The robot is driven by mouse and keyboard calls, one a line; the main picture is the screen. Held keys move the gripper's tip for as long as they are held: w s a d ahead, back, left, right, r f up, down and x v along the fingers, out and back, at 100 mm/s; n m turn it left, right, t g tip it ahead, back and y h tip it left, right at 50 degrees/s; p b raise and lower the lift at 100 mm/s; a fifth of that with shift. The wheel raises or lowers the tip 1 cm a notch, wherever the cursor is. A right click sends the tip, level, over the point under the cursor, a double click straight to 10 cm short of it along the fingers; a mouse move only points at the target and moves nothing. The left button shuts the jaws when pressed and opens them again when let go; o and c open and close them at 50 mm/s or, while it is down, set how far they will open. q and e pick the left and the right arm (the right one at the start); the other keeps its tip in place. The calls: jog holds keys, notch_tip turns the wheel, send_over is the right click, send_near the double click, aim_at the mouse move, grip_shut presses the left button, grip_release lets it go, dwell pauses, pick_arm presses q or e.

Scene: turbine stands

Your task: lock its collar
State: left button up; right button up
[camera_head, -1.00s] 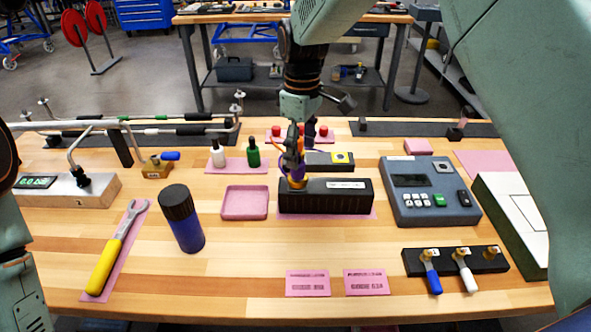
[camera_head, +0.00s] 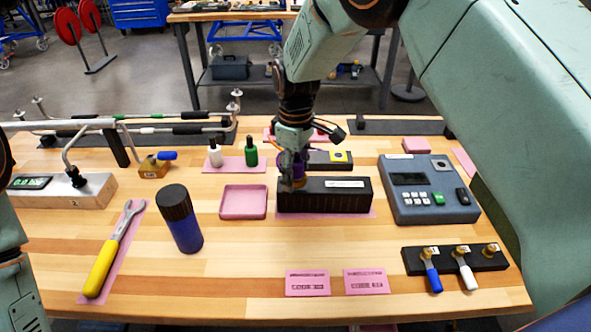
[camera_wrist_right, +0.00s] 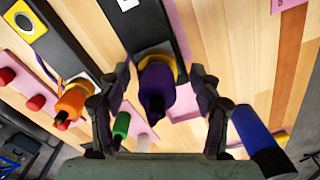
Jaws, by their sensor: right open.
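A purple connector (camera_wrist_right: 156,92) with a yellow collar (camera_wrist_right: 160,62) stands on the long black box (camera_head: 340,195). In the right wrist view, it lies between the two fingers of my right gripper (camera_wrist_right: 160,78). The fingers are open, one on each side, with visible gaps to the connector. In the head view, my right gripper (camera_head: 292,170) is over the left end of the black box and partly hides the connector. I cannot tell whether the collar is locked. My left gripper is not in view; only part of my left arm shows at the left edge.
An orange plug (camera_wrist_right: 70,105) with a cable is close to the left finger in the wrist view. A pink tray (camera_head: 244,202), green bottle (camera_head: 251,153), white bottle (camera_head: 215,155) and grey keypad device (camera_head: 428,190) surround the box.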

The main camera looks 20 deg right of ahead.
jog(key=shift+s+r, duration=0.1)
jog(key=shift+s, duration=0.05)
jog(key=shift+d, duration=0.15)
jog(key=shift+c, duration=0.6)
jog(key=shift+w+f, duration=0.2)
jog(key=shift+w, duration=0.05)
jog(key=c, duration=0.5)
jog(key=shift+c, duration=1.4)
jog(key=shift+s+r, duration=0.15)
jog(key=shift+c, duration=1.3)
